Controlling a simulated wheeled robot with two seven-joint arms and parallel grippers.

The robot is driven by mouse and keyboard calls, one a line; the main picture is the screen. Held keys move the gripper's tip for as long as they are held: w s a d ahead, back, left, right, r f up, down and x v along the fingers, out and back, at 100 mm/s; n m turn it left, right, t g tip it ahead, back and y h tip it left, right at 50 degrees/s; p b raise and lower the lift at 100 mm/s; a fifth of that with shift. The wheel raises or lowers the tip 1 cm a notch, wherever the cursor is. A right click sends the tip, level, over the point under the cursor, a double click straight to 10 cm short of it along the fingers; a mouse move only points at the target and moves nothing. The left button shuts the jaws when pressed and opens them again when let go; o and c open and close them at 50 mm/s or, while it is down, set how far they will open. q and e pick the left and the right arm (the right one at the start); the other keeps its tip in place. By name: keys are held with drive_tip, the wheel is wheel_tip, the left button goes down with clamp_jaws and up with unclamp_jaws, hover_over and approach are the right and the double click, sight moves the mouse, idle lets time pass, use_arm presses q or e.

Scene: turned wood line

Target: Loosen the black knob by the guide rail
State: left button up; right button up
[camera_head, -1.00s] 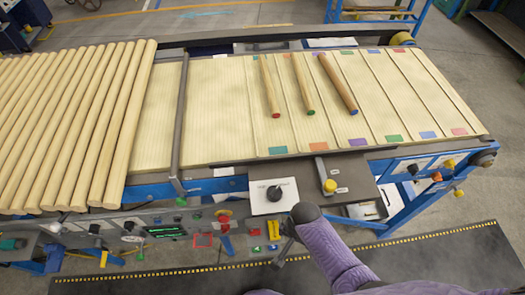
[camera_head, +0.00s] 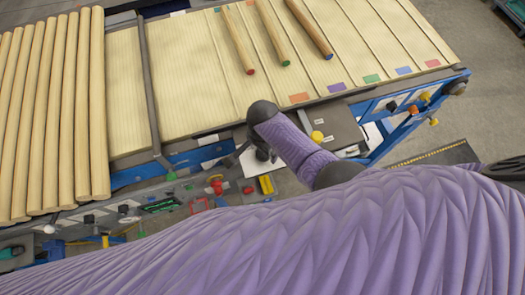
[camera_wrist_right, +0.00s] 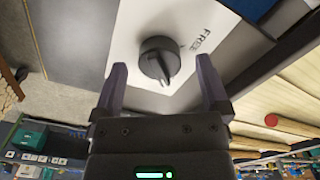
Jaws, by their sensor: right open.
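The black knob (camera_wrist_right: 158,62) is round with a raised grip bar. It sits on a white plate (camera_wrist_right: 195,30) printed with "FREE" in the right wrist view. My right gripper (camera_wrist_right: 163,70) is open, with one finger on each side of the knob in that view; I see no contact. In the head view my right gripper (camera_head: 262,153) is over the white plate (camera_head: 250,168) and hides the knob. The dark guide rail (camera_head: 150,85) crosses the slatted bed to the left of the gripper. My left gripper is not in view.
Wooden rods (camera_head: 60,110) lie side by side at the left. Several colour-tipped rods (camera_head: 272,32) lie on the bed. Buttons and a red knob (camera_head: 216,181) line the front panel.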

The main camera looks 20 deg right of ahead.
drive_tip(key=shift+f, duration=0.6)
drive_tip(key=shift+s, duration=0.1)
drive_tip(key=shift+c, duration=0.3)
drive_tip(key=c, duration=1.2)
